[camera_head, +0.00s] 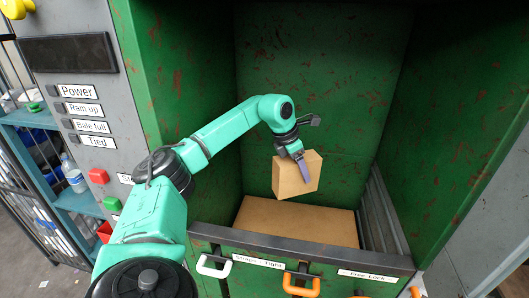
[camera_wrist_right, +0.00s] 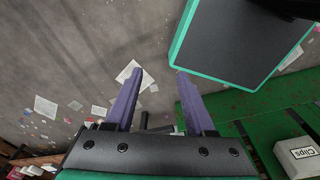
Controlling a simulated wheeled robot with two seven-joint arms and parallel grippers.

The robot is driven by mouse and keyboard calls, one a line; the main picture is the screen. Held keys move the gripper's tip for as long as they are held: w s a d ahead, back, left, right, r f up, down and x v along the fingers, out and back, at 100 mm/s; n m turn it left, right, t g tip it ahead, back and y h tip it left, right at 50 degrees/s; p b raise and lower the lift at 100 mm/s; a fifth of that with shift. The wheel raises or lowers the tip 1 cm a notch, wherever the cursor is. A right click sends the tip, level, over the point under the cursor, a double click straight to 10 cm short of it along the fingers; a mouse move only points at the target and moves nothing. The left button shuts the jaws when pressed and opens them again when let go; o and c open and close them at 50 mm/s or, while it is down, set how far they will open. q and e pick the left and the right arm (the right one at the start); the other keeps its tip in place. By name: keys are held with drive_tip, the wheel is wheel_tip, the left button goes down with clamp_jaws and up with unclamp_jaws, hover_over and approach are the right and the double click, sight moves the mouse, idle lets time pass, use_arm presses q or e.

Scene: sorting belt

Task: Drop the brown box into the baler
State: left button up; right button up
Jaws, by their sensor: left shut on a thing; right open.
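The brown box (camera_head: 291,177) is a small plain carton inside the green baler (camera_head: 320,82). My left gripper (camera_head: 303,166) is shut on it, with a purple finger against the box's side. The box is slightly tilted and hangs above the flat brown surface (camera_head: 295,218) at the bottom of the baler chamber. My right gripper (camera_wrist_right: 155,108) shows in the right wrist view, its two purple fingers apart with nothing between them. It points at the grey floor, away from the box.
The baler's front edge (camera_head: 300,247) carries white and orange handles. A control panel (camera_head: 83,120) with labelled buttons stands at the left, beside a blue shelf (camera_head: 82,201) with a bottle. In the right wrist view, paper scraps (camera_wrist_right: 45,107) litter the floor and a "Clips" box (camera_wrist_right: 299,157) sits at right.

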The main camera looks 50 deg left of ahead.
use_arm(q)
drive_tip(key=f, duration=0.1)
drive_tip(key=w+f+b, duration=0.1)
drive_tip(key=f, duration=0.1)
drive_tip(key=shift+w+a+f, duration=0.3)
drive_tip(key=shift+f, duration=0.1)
drive_tip(key=o, duration=1.3)
drive_tip(key=shift+s+d+r, duration=0.1)
drive_tip(key=shift+s+r, duration=0.05)
drive_tip(key=shift+s, duration=0.05)
drive_tip(key=shift+o, duration=0.3)
drive_tip(key=shift+s+r, duration=0.1)
drive_tip(key=shift+s, duration=0.1)
drive_tip(key=b+v, duration=0.1)
drive_tip(key=v, duration=1.3)
drive_tip(key=shift+r, duration=0.25)
use_arm(e)
drive_tip(key=f, duration=0.1)
drive_tip(key=w+f, duration=0.1)
drive_tip(key=f, duration=0.1)
drive_tip(key=shift+w+f, duration=0.2)
